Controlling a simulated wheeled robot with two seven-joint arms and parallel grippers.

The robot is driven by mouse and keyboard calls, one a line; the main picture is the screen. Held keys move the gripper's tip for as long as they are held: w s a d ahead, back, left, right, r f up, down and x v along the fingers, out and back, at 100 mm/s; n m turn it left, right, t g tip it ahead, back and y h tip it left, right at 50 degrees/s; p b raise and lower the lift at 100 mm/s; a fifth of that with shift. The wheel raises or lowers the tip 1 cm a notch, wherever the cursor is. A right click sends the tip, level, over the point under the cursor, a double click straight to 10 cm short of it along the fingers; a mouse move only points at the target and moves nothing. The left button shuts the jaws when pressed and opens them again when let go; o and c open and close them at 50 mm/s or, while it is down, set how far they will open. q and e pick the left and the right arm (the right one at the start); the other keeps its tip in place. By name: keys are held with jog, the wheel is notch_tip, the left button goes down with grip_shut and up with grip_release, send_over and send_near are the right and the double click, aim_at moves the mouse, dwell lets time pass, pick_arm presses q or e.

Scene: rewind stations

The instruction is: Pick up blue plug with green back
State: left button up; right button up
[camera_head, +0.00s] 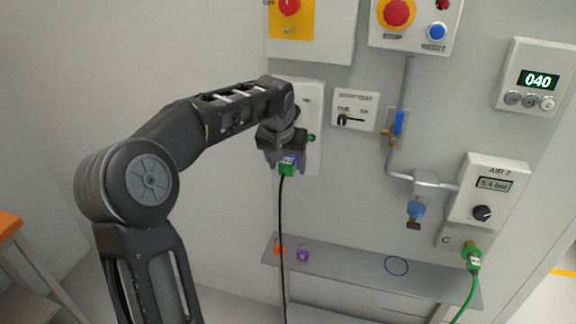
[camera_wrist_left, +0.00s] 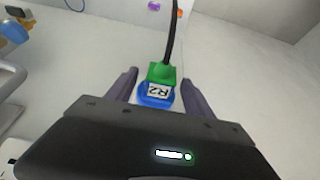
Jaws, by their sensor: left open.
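The blue plug with green back (camera_head: 288,168) is at the white wall panel in the head view, with a black cable hanging from its green end. In the left wrist view the plug (camera_wrist_left: 157,92) shows its blue body, green back and a white label reading R2. My left gripper (camera_head: 287,162) is open, with one finger on each side of the plug; in the left wrist view the fingers (camera_wrist_left: 159,78) stand apart from it. What the plug's front end sits in is hidden behind the gripper. My right gripper is not in view.
A grey shelf (camera_head: 345,268) below holds an orange piece (camera_head: 280,249), a purple piece (camera_head: 303,256) and a blue ring mark (camera_head: 396,265). A green plug (camera_head: 473,261) with a green cable is at the right. Pipes and a blue valve (camera_head: 398,123) stand right of the gripper.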

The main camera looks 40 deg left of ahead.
pick_arm(q)
grip_shut()
dwell(0.7)
